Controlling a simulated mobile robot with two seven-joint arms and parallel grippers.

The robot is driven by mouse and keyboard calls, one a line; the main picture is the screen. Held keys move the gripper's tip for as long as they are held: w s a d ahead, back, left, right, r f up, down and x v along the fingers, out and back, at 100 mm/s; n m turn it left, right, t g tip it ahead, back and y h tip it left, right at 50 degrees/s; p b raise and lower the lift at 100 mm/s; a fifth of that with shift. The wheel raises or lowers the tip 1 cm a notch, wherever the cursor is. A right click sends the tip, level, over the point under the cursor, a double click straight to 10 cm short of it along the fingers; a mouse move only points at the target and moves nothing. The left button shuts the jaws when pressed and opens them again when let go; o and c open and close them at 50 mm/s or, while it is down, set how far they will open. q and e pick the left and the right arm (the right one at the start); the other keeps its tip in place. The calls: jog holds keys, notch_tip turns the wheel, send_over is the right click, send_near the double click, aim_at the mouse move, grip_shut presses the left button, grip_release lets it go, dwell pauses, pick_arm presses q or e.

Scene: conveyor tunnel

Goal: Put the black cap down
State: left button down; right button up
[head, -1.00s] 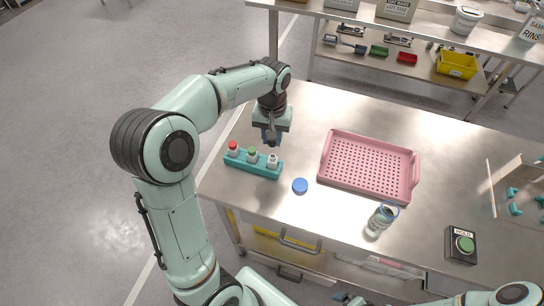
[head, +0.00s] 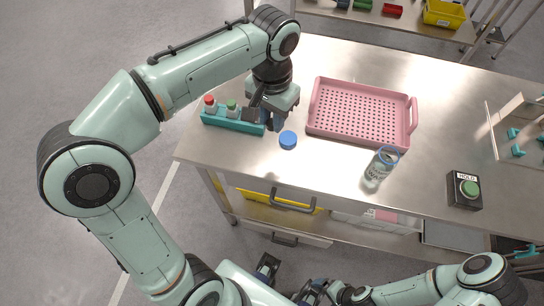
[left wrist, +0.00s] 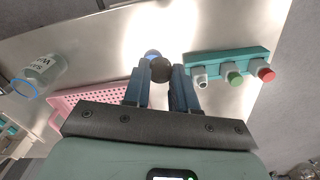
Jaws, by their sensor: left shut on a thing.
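My left gripper (head: 274,122) is above the steel table, between the teal rack and the blue cap. It is shut on the black cap (left wrist: 161,70), a dark round piece held between the fingertips in the left wrist view; in the head view the fingers hide it. The blue cap (head: 288,139) lies on the table just right of the fingers, and partly shows behind the black cap in the left wrist view (left wrist: 152,53). My right gripper (head: 310,290) is low at the bottom edge, away from the table top; its jaws are unclear.
A pink perforated tray (head: 313,103), a clear bottle (head: 378,170) and a green-button box (head: 465,203) stand rightward. Bare table lies in front.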

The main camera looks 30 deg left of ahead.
aim_at(272, 160)
pick_arm(q)
notch_tip(272, 160, down, 16)
jog(key=shift+r+b, duration=0.2)
jog(key=shift+b, duration=1.05)
pick_arm(e)
jog(key=f, duration=0.1)
jog(key=s+f, duration=0.1)
jog(key=f, duration=0.1)
pick_arm(q)
jog(key=shift+f, duration=0.15)
jog(key=c, duration=0.9)
grip_release()
pick_arm(e)
jog(key=shift+s+f, duration=0.1)
pick_arm(q)
jog(key=shift+r, duration=0.2)
notch_tip(272, 160, up, 12)
jog(key=p, duration=0.2)
pick_arm(e)
jog(key=shift+w+r, duration=0.2)
jog(key=shift+r, duration=0.4)
jog(key=shift+w+r, duration=0.2)
jog(key=shift+r, duration=0.4)
